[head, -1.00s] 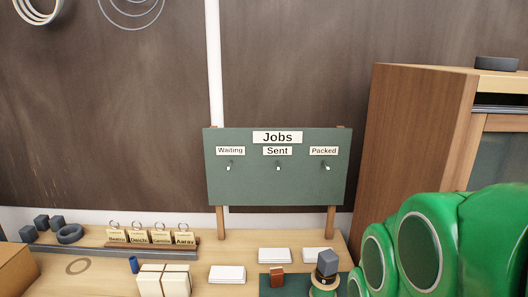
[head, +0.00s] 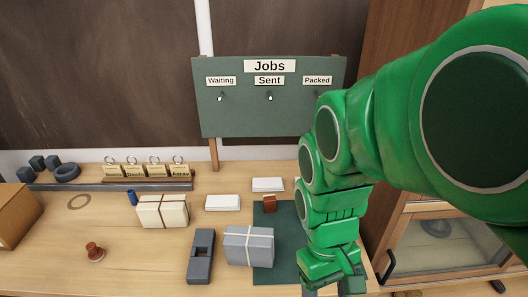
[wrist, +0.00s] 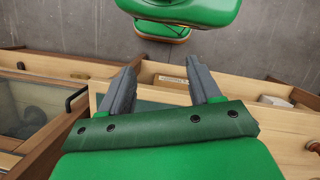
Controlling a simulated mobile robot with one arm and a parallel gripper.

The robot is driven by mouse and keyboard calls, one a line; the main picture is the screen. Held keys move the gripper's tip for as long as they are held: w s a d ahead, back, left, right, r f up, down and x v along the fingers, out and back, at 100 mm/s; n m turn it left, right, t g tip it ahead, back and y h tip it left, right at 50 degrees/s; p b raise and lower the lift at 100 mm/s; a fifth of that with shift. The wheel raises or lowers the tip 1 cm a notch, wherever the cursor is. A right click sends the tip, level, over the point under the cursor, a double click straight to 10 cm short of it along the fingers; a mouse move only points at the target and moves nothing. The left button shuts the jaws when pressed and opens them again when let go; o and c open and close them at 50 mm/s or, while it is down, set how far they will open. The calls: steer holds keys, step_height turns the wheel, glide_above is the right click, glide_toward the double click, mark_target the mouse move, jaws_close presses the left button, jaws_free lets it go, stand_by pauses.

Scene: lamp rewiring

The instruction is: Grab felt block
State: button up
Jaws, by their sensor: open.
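No block is labelled as felt, so I cannot tell for sure which one is meant. My gripper (head: 335,287) is at the front right of the bench, over or near the green mat (head: 265,215), far from those blocks. In the wrist view my gripper (wrist: 161,82) is open, with nothing between its fingers. My arm hides the right part of the mat.
A grey tied parcel (head: 249,247), a slotted dark tool (head: 201,255), a cream parcel (head: 162,212) and a reddish-brown knob (head: 94,252) stand on the bench. The Jobs board (head: 268,110) stands behind. A glass-door cabinet (head: 440,250) is at right. Bare wood lies left of centre.

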steer(key=w+d+n+h, duration=0.3)
steer(key=w+d+h, duration=0.1)
steer(key=w, duration=1)
steer(key=n+t+h, duration=0.2)
steer(key=n+h, duration=0.5)
steer(key=n, duration=0.1)
glide_above(264, 198)
steer(key=s+d, duration=0.5)
steer(key=s, duration=0.1)
step_height(264, 198, down, 6)
steer(key=r, duration=0.1)
steer(key=w+a+f+n+t, duration=0.1)
steer(key=a+f, duration=0.1)
steer(key=a, duration=0.1)
steer(key=w+a+f+n+t+h, duration=0.1)
steer(key=w+a+f+n, duration=0.1)
steer(key=a+f, duration=0.1)
steer(key=w+a+f+n+t, duration=0.1)
steer(key=w+a+f, duration=0.1)
steer(key=a+f, duration=0.1)
steer(key=shift+a+n, duration=0.4)
steer(key=shift+a, duration=0.4)
steer(key=shift+h, duration=0.3)
steer(key=shift+x, duration=3.9)
steer(key=c, duration=1.1)
steer(key=shift+o, duration=0.2)
steer(key=shift+w+r, duration=0.1)
steer(key=shift+r, duration=0.05)
